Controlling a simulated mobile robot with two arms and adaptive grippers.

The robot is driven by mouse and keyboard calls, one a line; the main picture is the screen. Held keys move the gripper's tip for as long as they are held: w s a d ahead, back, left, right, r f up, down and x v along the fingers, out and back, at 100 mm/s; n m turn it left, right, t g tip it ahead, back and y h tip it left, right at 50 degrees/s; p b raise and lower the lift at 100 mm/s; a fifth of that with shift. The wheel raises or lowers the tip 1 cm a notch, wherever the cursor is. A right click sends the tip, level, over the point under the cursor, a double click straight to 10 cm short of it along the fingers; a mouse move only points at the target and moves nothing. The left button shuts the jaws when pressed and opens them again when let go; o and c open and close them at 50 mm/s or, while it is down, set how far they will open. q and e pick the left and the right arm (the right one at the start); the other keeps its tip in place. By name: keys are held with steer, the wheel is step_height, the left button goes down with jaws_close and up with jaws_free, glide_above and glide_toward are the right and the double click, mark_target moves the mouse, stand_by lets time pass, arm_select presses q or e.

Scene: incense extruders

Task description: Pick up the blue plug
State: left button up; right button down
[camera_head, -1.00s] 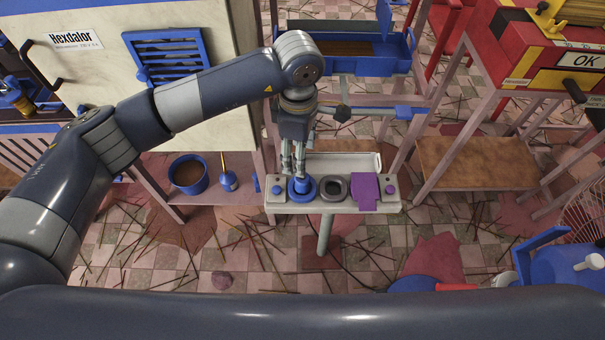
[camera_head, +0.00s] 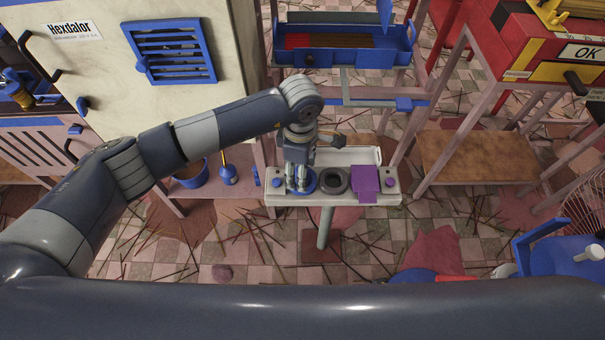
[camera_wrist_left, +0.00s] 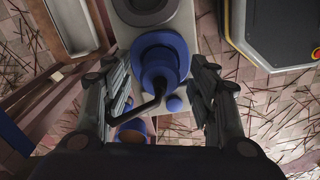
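The blue plug (camera_wrist_left: 160,62) is a stepped round piece on the pale console (camera_head: 290,200). In the left wrist view it lies between the two spread fingers of my left gripper (camera_wrist_left: 160,82), with gaps on both sides. In the head view my left gripper (camera_head: 298,187) points down over the plug and hides most of it; only part of its blue rim (camera_head: 313,189) shows. A dark bent rod (camera_wrist_left: 152,103) appears near the plug's lower edge in the wrist view. My right gripper is out of view.
A dark grey ring (camera_head: 333,181) and a purple block (camera_head: 366,182) sit right of the plug. Small knobs are at both console ends. A blue flask (camera_head: 228,175) and blue pot (camera_head: 189,176) stand on the shelf to the left. A blue tray (camera_head: 340,58) is behind.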

arm_select(q)
steer(key=c, duration=1)
steer(key=shift+r, duration=0.15)
